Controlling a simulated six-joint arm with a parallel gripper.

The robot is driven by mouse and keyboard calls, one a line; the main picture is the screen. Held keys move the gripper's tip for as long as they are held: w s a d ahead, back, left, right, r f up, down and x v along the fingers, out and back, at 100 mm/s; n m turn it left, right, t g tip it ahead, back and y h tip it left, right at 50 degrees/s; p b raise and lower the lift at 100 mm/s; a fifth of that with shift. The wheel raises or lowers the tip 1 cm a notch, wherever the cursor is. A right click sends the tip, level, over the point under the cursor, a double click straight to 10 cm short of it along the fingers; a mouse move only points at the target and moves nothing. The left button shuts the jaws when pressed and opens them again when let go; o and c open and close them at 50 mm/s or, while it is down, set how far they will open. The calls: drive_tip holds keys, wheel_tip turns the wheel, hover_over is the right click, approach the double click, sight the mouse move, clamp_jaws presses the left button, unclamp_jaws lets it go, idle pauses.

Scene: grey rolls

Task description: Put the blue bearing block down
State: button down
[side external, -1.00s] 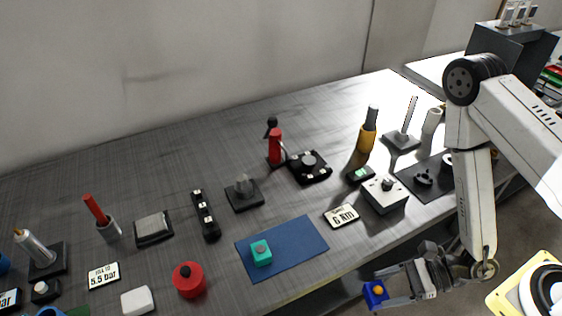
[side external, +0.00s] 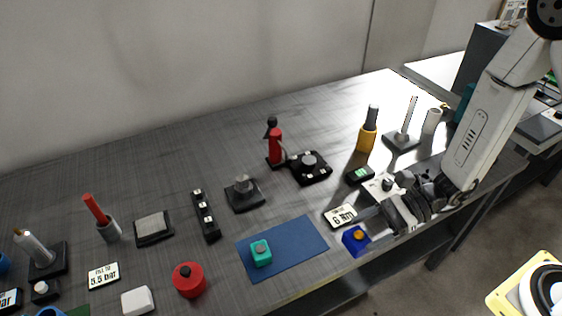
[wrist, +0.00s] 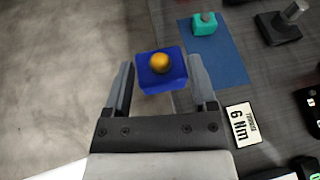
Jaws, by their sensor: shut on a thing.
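The blue bearing block (side external: 355,242) has an orange-yellow round top. My gripper (side external: 362,226) is shut on it, at the front edge of the bench, just right of the blue mat (side external: 307,240). In the wrist view the blue block (wrist: 161,76) sits between the two fingertips of my gripper (wrist: 163,84), upright, with floor to its left. I cannot tell how high it is held. A teal block (side external: 261,253) with a grey top rests on the left part of the mat. It also shows in the wrist view (wrist: 204,24).
A "6 Nm" sign (side external: 340,216) lies close to my gripper. A red round part (side external: 189,280) stands left of the mat. A black-based post (side external: 244,194) and a red extinguisher-like item (side external: 275,147) stand behind. The right part of the mat is clear.

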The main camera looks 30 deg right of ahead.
drive_tip(key=shift+w+r, duration=0.2)
drive_tip(key=shift+r, duration=0.15)
drive_tip(key=shift+w+a+f, duration=0.2)
drive_tip(key=shift+w, duration=0.2)
drive_tip(key=w+a+f, duration=0.1)
drive_tip(key=w+f, duration=0.1)
drive_tip(key=w, duration=0.1)
drive_tip(key=w+a+f, duration=0.1)
drive_tip(key=w+f, duration=0.2)
drive_tip(key=w, duration=0.1)
drive_tip(key=w+a+f, duration=0.2)
drive_tip(key=w+f, duration=0.1)
drive_tip(key=shift+w, duration=0.4)
drive_tip(key=shift+w+a+f, duration=0.25)
drive_tip(key=shift+w+f, duration=0.25)
drive_tip(key=shift+f, duration=0.05)
drive_tip(key=shift+w+f, duration=0.2)
drive_tip(key=shift+f, duration=1.6)
